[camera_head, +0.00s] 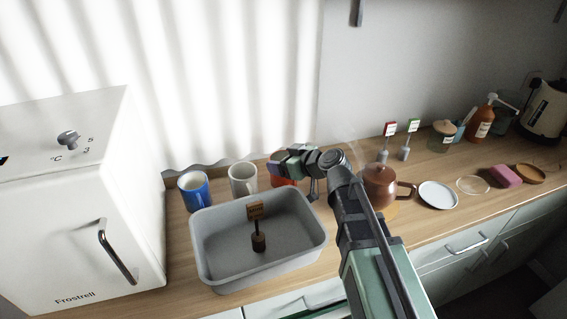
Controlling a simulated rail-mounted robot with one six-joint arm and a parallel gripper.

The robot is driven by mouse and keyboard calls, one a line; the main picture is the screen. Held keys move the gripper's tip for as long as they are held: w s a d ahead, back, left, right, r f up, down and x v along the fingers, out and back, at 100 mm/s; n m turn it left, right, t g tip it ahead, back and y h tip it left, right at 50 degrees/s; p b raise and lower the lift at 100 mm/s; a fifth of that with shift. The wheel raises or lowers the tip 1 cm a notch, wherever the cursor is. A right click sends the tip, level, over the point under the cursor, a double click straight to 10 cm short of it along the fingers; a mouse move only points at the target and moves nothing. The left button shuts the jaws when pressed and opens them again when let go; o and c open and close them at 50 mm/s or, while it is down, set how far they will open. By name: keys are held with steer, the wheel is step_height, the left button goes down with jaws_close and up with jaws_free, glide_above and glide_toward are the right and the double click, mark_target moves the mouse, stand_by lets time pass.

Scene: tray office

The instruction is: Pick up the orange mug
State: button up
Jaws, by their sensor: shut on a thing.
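The orange mug (283,183) stands behind the right part of the grey tub, near the wall. Only a red-orange strip of it shows; my gripper and wrist cover most of it. My gripper (285,171) is over the mug and is shut on it; the fingertips are mostly hidden by the wrist. I cannot tell whether the mug is touching the counter.
A blue mug (194,193) and a white mug (242,181) stand left of it. The grey tub (211,272), holding a small labelled stand (258,241), is in front. A brown teapot (379,186) and white plate (438,195) are right. A white fridge (75,215) bounds the left.

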step_height(320, 180, up, 20)
steer(key=p, duration=1.8)
steer(key=shift+f+p, duration=0.25)
steer(key=shift+p, duration=0.15)
